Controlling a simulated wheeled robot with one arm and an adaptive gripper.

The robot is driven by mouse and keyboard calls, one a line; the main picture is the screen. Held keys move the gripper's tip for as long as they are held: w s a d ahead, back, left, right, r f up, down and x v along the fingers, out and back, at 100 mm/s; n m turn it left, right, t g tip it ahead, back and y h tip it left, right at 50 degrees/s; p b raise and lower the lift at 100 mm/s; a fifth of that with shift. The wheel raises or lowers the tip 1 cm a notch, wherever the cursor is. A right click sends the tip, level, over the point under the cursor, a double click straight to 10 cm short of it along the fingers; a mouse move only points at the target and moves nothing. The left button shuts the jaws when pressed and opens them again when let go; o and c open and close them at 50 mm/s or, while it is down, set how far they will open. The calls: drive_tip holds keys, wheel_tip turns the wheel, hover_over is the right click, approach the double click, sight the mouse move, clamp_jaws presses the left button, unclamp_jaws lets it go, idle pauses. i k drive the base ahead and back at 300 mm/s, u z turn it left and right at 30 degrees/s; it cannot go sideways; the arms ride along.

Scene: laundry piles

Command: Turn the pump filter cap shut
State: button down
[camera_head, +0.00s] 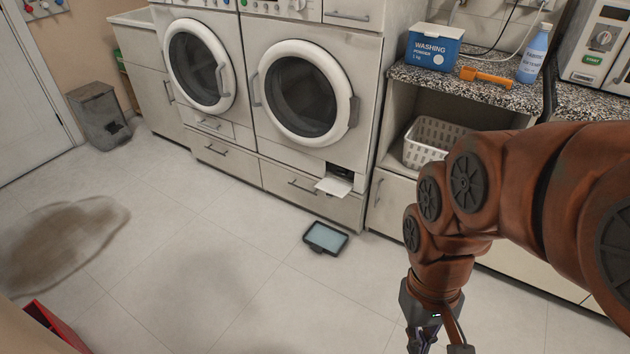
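The right washing machine (300,170) has a small white flap (333,187) hanging open low on its front right. Above the flap is a dark opening (341,171); a pump filter cap cannot be made out inside it at this size. My gripper (428,340) points down at the bottom edge of the view, right of and nearer than the flap, well apart from it. Its fingertips are cut off by the frame, so its opening and anything between the fingers are hidden.
A shallow dark tray (325,249) with pale blue contents lies on the floor below the flap. A brown stain or puddle (60,235) is at left, a red object (50,328) at lower left. A white basket (430,143) sits in the right-hand shelf. The middle floor is clear.

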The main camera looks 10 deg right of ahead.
sight(343, 172)
drive_tip(key=z, duration=1.1)
drive_tip(key=i, duration=1.6)
drive_tip(key=u, duration=3.35)
